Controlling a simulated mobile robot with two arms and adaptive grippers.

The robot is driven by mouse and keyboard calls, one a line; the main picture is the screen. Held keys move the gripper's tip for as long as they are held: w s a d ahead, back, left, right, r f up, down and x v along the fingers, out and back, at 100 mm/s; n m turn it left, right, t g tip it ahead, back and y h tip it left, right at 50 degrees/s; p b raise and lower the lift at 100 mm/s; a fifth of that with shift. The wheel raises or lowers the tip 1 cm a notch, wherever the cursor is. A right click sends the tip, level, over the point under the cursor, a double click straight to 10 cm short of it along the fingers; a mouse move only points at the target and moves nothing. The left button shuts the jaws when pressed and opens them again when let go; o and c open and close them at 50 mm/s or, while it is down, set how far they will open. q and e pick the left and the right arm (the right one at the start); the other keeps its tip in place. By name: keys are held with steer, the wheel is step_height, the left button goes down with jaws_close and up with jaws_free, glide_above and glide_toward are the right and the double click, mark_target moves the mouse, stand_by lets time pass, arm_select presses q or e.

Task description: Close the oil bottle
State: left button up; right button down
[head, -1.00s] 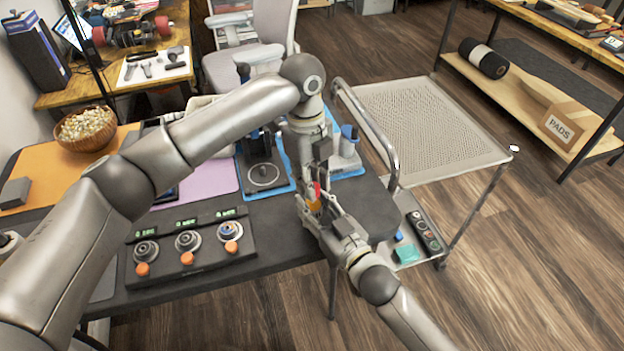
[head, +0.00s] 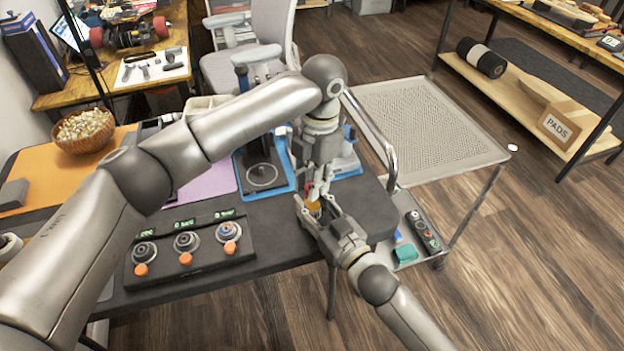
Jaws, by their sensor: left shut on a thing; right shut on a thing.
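The small oil bottle (head: 313,208), with an amber-orange body, is upright near the table's right end. My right gripper (head: 312,212) comes from the lower right and is shut around its body. My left gripper (head: 317,187) points down from above and is shut right over the bottle's top. A little red, apparently the bottle's cap, shows at its fingertips; the fingers hide most of it. I cannot tell whether the cap touches the bottle's neck or is seated on it.
A dark console (head: 190,245) with several dials and orange knobs stands on the black table (head: 275,220) to the left. A black stand on a blue mat (head: 281,192) is behind. A mesh-topped cart (head: 425,130) stands to the right.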

arm_select(q)
steer(key=shift+m, duration=0.7)
steer(key=o, duration=0.7)
steer(key=shift+r, duration=2.3)
steer(key=shift+c, duration=0.3)
